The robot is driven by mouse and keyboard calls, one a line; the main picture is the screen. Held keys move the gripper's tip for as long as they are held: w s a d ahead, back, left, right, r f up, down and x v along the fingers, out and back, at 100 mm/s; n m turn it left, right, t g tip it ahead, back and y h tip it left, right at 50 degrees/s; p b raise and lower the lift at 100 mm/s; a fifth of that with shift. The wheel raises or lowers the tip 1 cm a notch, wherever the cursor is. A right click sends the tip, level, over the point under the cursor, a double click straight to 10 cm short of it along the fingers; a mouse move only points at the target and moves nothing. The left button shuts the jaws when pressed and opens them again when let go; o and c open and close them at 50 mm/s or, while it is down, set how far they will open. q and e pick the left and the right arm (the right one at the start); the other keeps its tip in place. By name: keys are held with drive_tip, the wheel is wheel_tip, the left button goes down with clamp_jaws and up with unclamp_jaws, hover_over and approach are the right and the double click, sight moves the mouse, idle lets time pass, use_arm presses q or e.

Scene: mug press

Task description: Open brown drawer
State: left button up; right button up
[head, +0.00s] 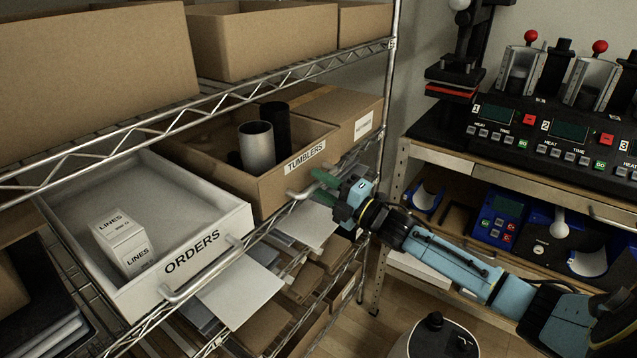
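The brown drawer (264,181) is a cardboard-coloured open-top box labelled TUMBLERS, on the middle shelf of the wire rack. It holds a silver tumbler (257,147) and a black tumbler (277,128). A pale bar handle (300,191) is on its front, partly hidden by my gripper. My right gripper (322,187) is at this handle, with its green fingers apart, one above the other. The handle appears to lie at or between the fingertips; I cannot tell whether they touch it. My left gripper is not in view.
A white drawer (205,246) labelled ORDERS, with small LINES boxes (120,243), sits to the left. A closed cardboard box (358,122) is to the right. Shelves with boxes lie above and below. A bench with presses (550,130) stands at right; a dark round object (433,338) is below.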

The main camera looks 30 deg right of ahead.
drive_tip(key=shift+w+a+r, duration=0.1)
drive_tip(key=shift+w+a, duration=0.1)
drive_tip(key=shift+w, duration=0.2)
clamp_jaws()
drive_tip(key=shift+s, duration=0.15)
